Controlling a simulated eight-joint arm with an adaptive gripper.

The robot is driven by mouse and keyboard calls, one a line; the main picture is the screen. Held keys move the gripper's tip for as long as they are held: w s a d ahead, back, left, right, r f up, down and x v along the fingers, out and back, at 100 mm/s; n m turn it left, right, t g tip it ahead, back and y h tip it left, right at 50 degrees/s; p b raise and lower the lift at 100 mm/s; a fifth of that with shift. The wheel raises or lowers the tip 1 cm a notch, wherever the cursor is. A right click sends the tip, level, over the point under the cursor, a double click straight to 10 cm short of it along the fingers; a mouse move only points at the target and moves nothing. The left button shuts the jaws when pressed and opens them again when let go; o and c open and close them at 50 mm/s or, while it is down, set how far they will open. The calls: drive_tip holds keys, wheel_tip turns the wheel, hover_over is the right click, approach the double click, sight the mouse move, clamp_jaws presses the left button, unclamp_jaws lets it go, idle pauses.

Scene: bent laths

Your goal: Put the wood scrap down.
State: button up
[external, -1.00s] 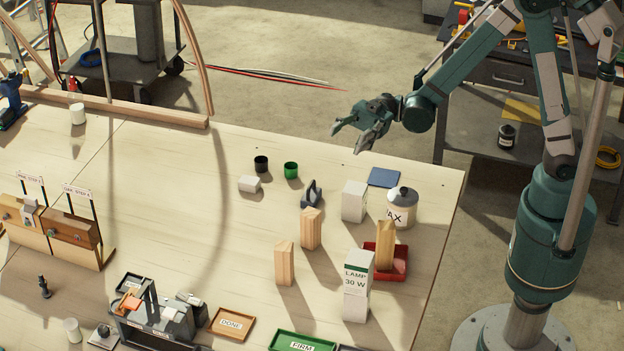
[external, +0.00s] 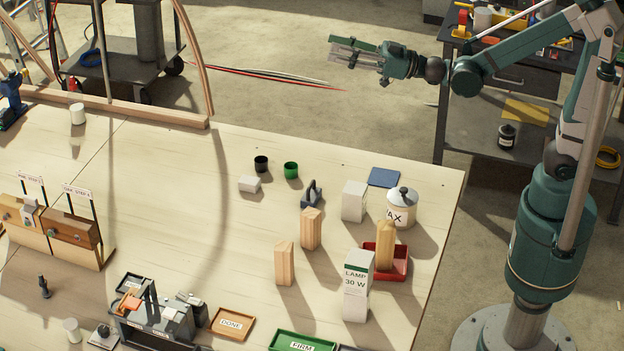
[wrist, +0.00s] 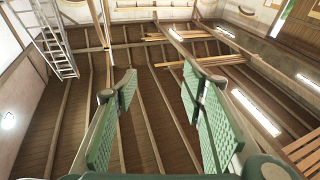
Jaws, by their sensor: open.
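My gripper (external: 352,50) is raised beyond the table's far edge, pointing left in the external view. In the wrist view its two green pads (wrist: 158,105) stand wide apart with nothing between them. Several wooden pieces stand on the table; I cannot tell which is the wood scrap. One block (external: 311,230) and another block (external: 284,264) stand upright on the bare tabletop. A third, more yellow piece (external: 385,245) stands upright in a red tray (external: 402,262). My gripper is far from all of them.
A lamp box (external: 356,287), a white box (external: 354,202), a wax tin (external: 401,208) and a dark clamp-like tool (external: 312,194) stand near the blocks. A green tray (external: 301,343) and an orange tray (external: 232,324) lie at the front.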

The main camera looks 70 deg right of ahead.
drive_tip(key=s+d+f+m+g+h, duration=0.5)
drive_tip(key=s+d+f+h, duration=0.45)
drive_tip(key=d, duration=0.45)
drive_tip(key=s+f+g+y, duration=0.1)
drive_tip(key=s+f+g, duration=0.3)
drive_tip(key=s+f, duration=0.4)
drive_tip(key=s+a+f+g+y, duration=0.1)
drive_tip(key=s+f+g, duration=0.2)
drive_tip(key=s+f, duration=0.6)
drive_tip(key=s, duration=0.5)
drive_tip(key=shift+n+g+y, duration=0.35)
drive_tip(key=shift+n+g, duration=0.05)
